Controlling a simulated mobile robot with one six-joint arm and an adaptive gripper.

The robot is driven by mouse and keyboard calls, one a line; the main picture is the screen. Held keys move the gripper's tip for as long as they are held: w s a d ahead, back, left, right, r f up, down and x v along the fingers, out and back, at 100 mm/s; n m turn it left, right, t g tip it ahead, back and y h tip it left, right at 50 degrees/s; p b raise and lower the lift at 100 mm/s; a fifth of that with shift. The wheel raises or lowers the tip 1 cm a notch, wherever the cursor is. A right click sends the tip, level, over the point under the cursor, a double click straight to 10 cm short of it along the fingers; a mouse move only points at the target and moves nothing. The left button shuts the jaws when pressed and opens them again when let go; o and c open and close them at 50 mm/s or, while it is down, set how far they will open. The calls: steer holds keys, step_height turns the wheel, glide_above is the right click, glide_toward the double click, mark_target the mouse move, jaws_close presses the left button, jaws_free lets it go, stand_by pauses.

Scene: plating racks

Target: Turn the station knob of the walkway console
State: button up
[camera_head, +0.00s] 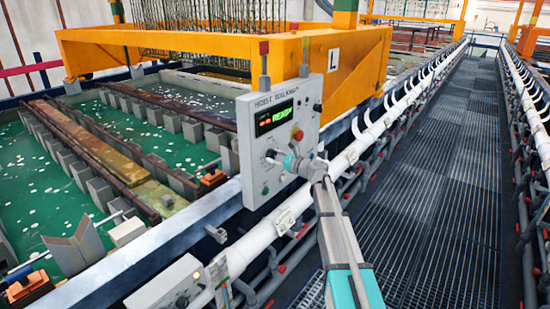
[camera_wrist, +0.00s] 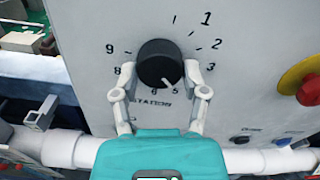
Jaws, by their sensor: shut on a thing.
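The walkway console (camera_head: 306,100) is a light grey panel in the middle of the head view, with a lit green display. In the wrist view its station knob (camera_wrist: 158,58) is round and black, with numbers around it and the label STATION below. A short white mark on the knob points down and slightly right, towards the 5. My gripper (camera_wrist: 160,70) is shut on the knob, one finger on each side.
A red button with a yellow collar (camera_wrist: 308,88) is right of the knob. A white pipe (camera_wrist: 260,160) runs below the console. The grated walkway (camera_head: 450,180) on the right is clear.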

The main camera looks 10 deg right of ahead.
steer(key=shift+n, duration=1.5)
steer(key=o, duration=1.2)
steer(key=shift+c, duration=0.2)
steer(key=shift+d, duration=0.1)
steer(key=v, duration=1.2)
